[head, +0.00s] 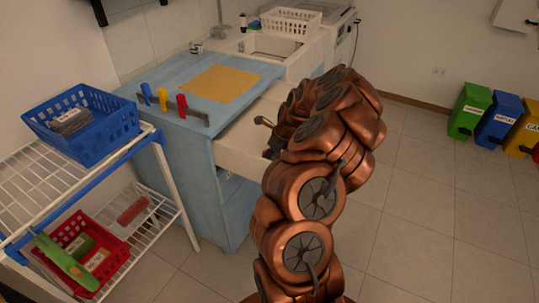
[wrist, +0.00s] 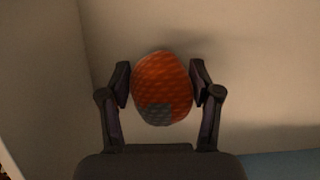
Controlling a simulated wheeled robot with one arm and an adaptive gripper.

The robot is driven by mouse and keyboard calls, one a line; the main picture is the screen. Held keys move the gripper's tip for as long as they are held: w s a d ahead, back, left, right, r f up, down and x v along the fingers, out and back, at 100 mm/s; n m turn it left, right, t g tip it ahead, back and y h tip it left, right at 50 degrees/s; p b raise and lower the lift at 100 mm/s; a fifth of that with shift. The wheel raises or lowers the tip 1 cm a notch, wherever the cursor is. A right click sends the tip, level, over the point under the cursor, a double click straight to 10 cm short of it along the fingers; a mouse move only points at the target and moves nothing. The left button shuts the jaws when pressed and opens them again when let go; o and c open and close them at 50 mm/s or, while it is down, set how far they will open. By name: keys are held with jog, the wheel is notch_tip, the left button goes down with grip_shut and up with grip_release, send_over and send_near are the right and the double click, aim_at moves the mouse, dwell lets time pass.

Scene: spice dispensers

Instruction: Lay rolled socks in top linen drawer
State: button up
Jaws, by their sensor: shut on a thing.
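The rolled socks (wrist: 163,100), an orange knitted ball with a grey patch, sit between the two dark fingers of my gripper (wrist: 163,88) in the wrist view. The fingers touch them on both sides. A pale drawer (head: 238,158) stands pulled out from the blue cabinet (head: 200,185) in the head view. My gripper (head: 268,133) is at this drawer, partly hidden by my copper arm, which also covers much of the drawer. The socks are hidden in the head view. Behind them in the wrist view is a plain beige surface; contact with it cannot be told.
The blue countertop holds a yellow mat (head: 220,82) and several coloured-handled tools (head: 165,100). A wire rack (head: 60,185) at left carries a blue basket (head: 85,125) and a red basket (head: 85,255). Coloured bins (head: 497,122) stand far right. The tiled floor at right is clear.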

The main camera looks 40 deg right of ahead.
jog(key=shift+f, duration=0.1)
jog(key=o, duration=1.1)
jog(key=shift+o, duration=0.2)
